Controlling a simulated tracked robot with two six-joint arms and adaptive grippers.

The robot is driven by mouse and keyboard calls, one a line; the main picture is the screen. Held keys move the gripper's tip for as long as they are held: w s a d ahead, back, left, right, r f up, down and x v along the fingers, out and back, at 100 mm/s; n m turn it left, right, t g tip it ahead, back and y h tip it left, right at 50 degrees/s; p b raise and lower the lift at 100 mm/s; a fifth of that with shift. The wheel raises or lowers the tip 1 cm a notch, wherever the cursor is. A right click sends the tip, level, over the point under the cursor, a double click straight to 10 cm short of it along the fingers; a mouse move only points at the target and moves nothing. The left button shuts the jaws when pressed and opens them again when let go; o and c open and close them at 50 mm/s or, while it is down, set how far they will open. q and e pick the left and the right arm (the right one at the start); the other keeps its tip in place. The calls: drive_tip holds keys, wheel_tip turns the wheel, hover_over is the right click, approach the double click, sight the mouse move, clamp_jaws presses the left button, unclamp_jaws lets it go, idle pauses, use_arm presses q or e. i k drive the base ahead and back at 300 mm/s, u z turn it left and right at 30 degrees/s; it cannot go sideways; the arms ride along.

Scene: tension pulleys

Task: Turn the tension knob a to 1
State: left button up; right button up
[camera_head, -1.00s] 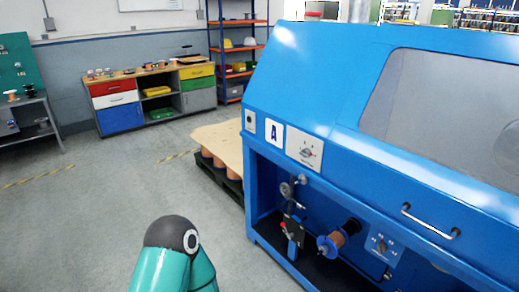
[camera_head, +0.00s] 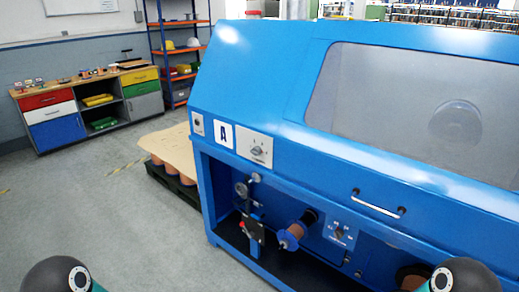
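The blue machine (camera_head: 290,85) fills the right half of the head view. A square plate marked "A" (camera_head: 221,134) is on its front left. Just right of it is a pale plate with a dark rotary knob (camera_head: 257,151); its scale markings are too small to read. Lower down, inside the open bay, is another small dial plate (camera_head: 340,233) with markings around a dark knob. I cannot tell which of the two is tension knob a. Neither gripper is in view; only dark rounded parts of my two arms show at the bottom corners, away from both knobs.
The bay holds a copper-coloured spool (camera_head: 299,229) and a pulley fitting (camera_head: 242,190). A handle (camera_head: 378,205) sticks out of the front. A pallet (camera_head: 172,184) stands left of the machine. The floor (camera_head: 100,215) in front of it is clear.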

sight(256, 150)
drive_tip(key=u, duration=0.5)
drive_tip(key=k, duration=0.45)
drive_tip(key=u, duration=0.9)
drive_tip(key=k, duration=0.85)
drive_tip(key=u, duration=0.6)
drive_tip(key=i, duration=2)
drive_tip(key=z, duration=0.8)
drive_tip(key=i, duration=1.25)
drive_tip(key=z, duration=1.25)
drive_tip(key=i, duration=0.95)
drive_tip(key=z, duration=0.3)
drive_tip(key=k, duration=0.15)
drive_tip(key=z, duration=0.35)
